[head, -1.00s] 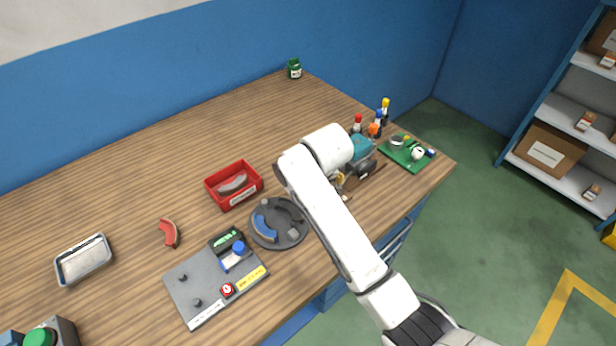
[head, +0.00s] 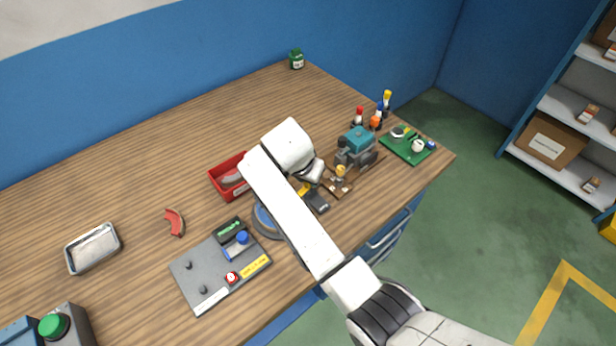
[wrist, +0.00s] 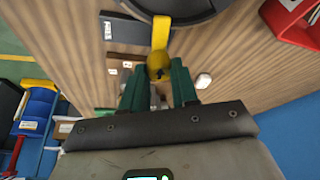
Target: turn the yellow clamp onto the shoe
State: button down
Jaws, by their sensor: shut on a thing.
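The yellow clamp (wrist: 160,32) is a flat bar with a round yellow knob (wrist: 158,63) at its near end, in the wrist view. Its far end reaches the rim of the dark round plate (wrist: 185,14). My gripper (wrist: 158,74) has green fingers on both sides of the knob end and is shut on it. In the head view a bit of the yellow clamp (head: 303,190) shows beside my wrist. A blue curved shoe (head: 263,220) shows on the plate's left side, partly behind my arm. Contact between clamp and shoe is hidden.
A dark block (head: 318,202) lies just right of the plate. A brown fixture with a yellow knob (head: 340,172) and a teal machine (head: 355,147) stand further right. A red bin (head: 222,187) is behind left, a grey panel (head: 218,270) in front left.

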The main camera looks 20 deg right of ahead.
jog(key=shift+w+m, duration=0.1)
jog(key=shift+m, duration=0.7)
jog(key=shift+r, duration=0.1)
jog(key=c, duration=0.9)
grip_release()
jog(key=shift+g+h, duration=0.3)
jog(key=shift+o, duration=0.2)
jog(key=b+v, duration=0.1)
jog(key=v, duration=0.9)
jog(key=shift+r+b, duration=0.35)
jog(key=shift+b, duration=0.05)
jog(key=shift+a, duration=0.1)
